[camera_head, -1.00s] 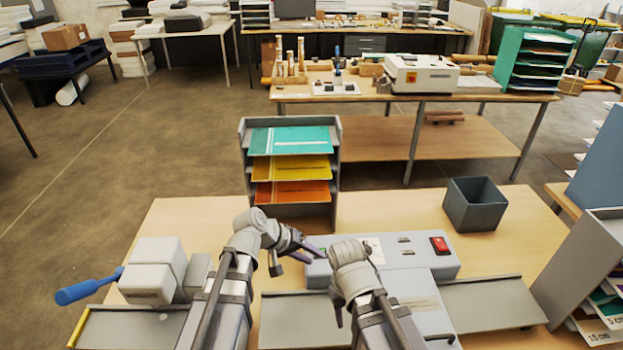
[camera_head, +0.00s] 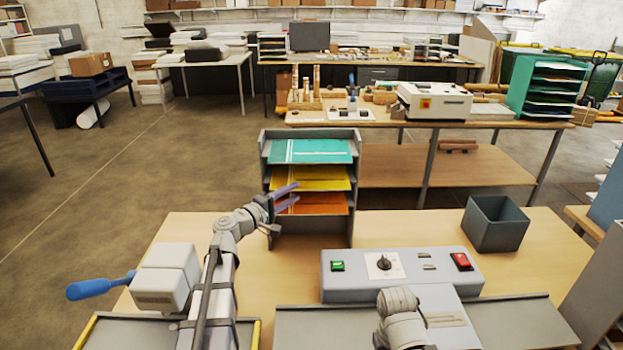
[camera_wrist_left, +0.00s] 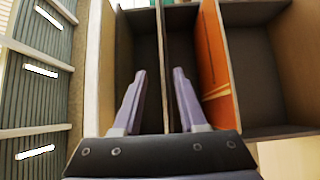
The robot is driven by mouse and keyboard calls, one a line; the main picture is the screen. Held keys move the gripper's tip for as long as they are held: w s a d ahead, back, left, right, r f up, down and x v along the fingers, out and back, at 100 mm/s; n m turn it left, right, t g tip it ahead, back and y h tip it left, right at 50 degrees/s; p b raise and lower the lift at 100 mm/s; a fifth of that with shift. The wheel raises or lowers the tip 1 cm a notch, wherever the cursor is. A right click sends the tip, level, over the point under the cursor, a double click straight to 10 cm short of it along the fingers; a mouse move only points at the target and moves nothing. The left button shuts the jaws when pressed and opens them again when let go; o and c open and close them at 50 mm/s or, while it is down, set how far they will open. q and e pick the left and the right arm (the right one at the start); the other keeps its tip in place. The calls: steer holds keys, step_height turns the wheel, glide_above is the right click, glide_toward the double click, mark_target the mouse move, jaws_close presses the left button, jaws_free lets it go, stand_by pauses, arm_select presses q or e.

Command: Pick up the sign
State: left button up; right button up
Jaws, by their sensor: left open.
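A grey rack (camera_head: 267,150) holds a teal sign (camera_head: 312,151) on its top shelf. Below it are a yellow sign (camera_head: 325,178) and an orange sign (camera_head: 325,203). The orange sign also shows, sideways, in the left wrist view (camera_wrist_left: 212,55). My left gripper (camera_head: 294,194) is open and empty, with its fingers at the rack's front left, overlapping the yellow and orange signs in the head view. In the left wrist view the fingers (camera_wrist_left: 160,75) point at the rack's compartments, beside the orange sign. My right gripper is out of frame; only its arm shows.
A grey laminator (camera_head: 400,272) with a green button, dial and red switch stands right of the rack. A dark bin (camera_head: 495,225) is at the right. A blue-handled trimmer (camera_head: 165,275) is at the left. The table behind holds a white machine (camera_head: 435,101).

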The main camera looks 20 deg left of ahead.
mark_target(305, 186)
arm_select(q)
steer(key=shift+x, duration=3)
steer(key=shift+f, duration=0.2)
jaws_close()
